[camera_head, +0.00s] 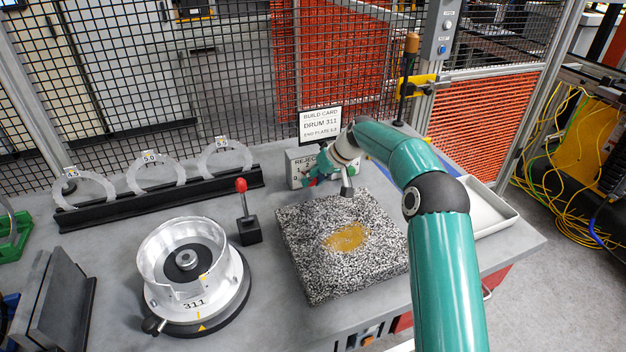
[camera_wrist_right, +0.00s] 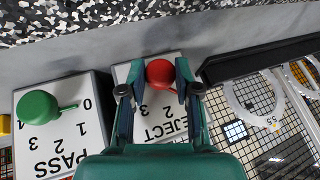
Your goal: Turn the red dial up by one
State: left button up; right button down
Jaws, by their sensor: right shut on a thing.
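The red dial (camera_wrist_right: 161,73) sits on the white REJECT counter box, between the two fingers of my right gripper (camera_wrist_right: 159,80), in the right wrist view. The fingers are shut on the dial from both sides. The digits 2 and 3 show on the box; the finger hides other digits, and I cannot tell which number the dial points at. In the head view the REJECT box (camera_head: 299,160) stands at the table's back, and my right gripper (camera_head: 320,168) is at its front, hiding the dial. My left gripper is not in view.
A PASS box with a green dial (camera_wrist_right: 38,107) stands beside the REJECT box. A speckled granite plate (camera_head: 305,270) lies in front. A red-knobbed lever (camera_head: 241,190), a metal drum (camera_head: 165,270) and a rack of rings (camera_head: 150,203) are to the left. A build card (camera_head: 320,122) stands behind.

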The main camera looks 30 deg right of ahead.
jog(key=shift+a, duration=0.1)
jog(key=c, duration=0.8)
grip_release()
jog(key=shift+c, duration=0.2)
jog(key=shift+r, duration=0.15)
jog(key=v, duration=1.1)
jog(key=shift+s+r, duration=0.2)
